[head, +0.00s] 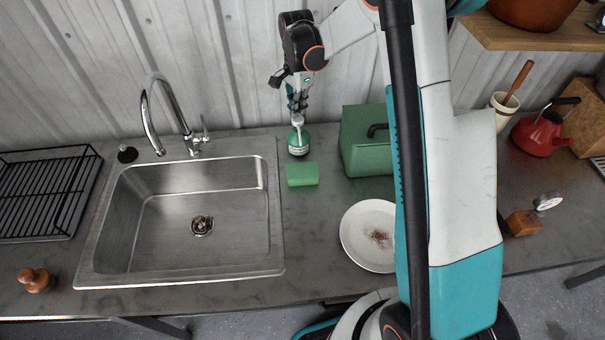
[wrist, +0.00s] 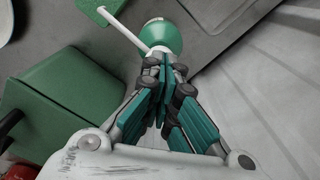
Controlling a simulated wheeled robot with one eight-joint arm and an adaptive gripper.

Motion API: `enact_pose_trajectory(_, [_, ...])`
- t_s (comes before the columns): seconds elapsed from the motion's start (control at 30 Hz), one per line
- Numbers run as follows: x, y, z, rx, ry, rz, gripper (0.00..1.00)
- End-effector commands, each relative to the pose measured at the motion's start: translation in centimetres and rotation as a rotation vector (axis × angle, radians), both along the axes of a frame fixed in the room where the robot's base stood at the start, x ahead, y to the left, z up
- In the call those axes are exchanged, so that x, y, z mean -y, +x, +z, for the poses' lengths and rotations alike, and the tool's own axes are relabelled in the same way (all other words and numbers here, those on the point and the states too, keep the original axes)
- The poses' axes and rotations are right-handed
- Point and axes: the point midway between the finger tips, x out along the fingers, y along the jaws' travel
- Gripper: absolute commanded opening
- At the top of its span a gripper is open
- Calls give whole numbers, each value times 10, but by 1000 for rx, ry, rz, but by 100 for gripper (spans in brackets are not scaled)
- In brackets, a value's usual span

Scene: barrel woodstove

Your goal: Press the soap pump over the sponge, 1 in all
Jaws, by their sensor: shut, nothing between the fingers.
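The soap pump (head: 298,143) is a green bottle with a white top, upright on the counter right of the sink. It also shows in the wrist view (wrist: 167,33), where its white spout reaches toward the sponge. The green sponge (head: 302,174) lies flat just in front of the bottle; a part of it shows at the top of the wrist view (wrist: 100,10). My gripper (head: 298,112) points down right above the pump top, shut and empty; its fingertips also show in the wrist view (wrist: 165,68). They hide part of the pump head, and I cannot tell whether they touch it.
A green box (head: 362,125) with a dark handle stands right of the pump. A plate with brown crumbs (head: 352,236) lies in front of it. The steel sink (head: 140,270) and tall faucet (head: 150,110) are on the left. A red kettle (head: 537,138) stands far right.

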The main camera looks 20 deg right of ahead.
Motion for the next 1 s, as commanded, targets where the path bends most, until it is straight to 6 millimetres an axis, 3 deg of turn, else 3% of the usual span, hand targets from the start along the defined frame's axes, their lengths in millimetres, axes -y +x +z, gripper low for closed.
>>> enact_pose_trajectory(0.23, [0, 0, 9, 0, 0, 0, 0])
enact_pose_trajectory(0.8, [0, 0, 59, 0, 0, 0, 0])
enact_pose_trajectory(1.0, [0, 0, 60, 0, 0, 0, 0])
